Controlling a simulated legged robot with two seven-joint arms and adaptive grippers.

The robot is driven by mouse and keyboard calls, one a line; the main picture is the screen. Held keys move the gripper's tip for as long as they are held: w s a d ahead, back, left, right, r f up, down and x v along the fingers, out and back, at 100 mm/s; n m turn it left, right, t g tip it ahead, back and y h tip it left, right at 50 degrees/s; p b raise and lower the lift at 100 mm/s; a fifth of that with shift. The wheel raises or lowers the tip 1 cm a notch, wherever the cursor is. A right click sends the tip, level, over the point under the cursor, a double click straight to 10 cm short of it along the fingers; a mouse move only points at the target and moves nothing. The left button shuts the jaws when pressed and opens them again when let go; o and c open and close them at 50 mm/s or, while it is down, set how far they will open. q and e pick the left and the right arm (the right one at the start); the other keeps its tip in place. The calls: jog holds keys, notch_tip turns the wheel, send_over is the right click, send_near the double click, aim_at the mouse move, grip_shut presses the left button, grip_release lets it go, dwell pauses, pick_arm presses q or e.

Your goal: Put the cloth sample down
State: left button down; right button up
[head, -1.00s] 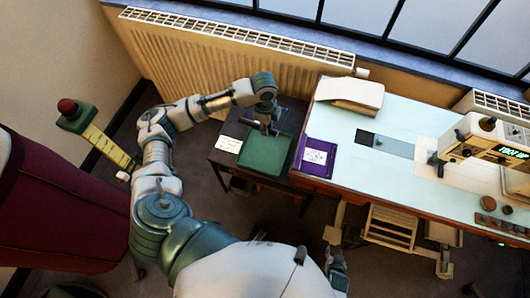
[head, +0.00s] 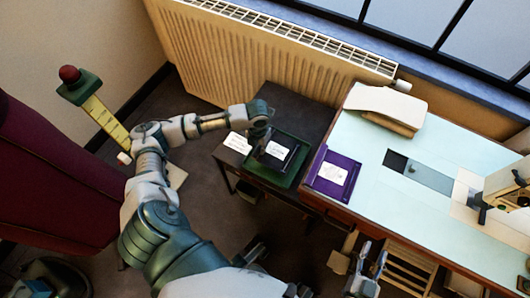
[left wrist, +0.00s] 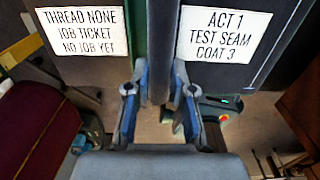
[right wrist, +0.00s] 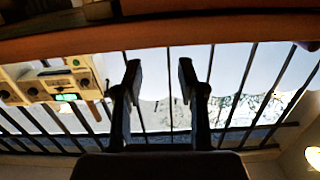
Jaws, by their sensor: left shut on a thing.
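The cloth sample (head: 293,158) is dark grey with a white label. It is over the green tray (head: 256,169) on the small dark table; I cannot tell if it rests on the tray. My left gripper (head: 264,146) is shut on its edge. In the left wrist view the cloth sample (left wrist: 222,74) reads "ACT 1 TEST SEAM COAT 3", and its edge runs between the fingers of my left gripper (left wrist: 158,90). My right gripper (head: 370,262) is open and empty, low by the bench front; it also shows in the right wrist view (right wrist: 158,78).
A white job ticket (head: 238,142) lies left of the green tray. A purple tray (head: 318,187) with a card stands on the pale bench (head: 440,200) at the right. A radiator (head: 260,60) is behind. A maroon form (head: 50,180) stands at the left.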

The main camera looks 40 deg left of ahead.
pick_arm(q)
jog(key=shift+f, duration=0.45)
notch_tip(320, 180, down, 4)
jog(key=shift+r+b, duration=0.25)
jog(key=shift+b, duration=0.5)
jog(key=shift+f, duration=0.2)
jog(key=c, duration=1.3)
grip_release()
jog(key=shift+c, duration=0.2)
jog(key=shift+o, duration=0.4)
pick_arm(e)
jog(key=r+t, duration=0.3)
jog(key=r, duration=0.1)
jog(key=shift+a+y, duration=0.25)
jog(key=shift+y, duration=0.15)
pick_arm(q)
jog(key=shift+r, duration=0.1)
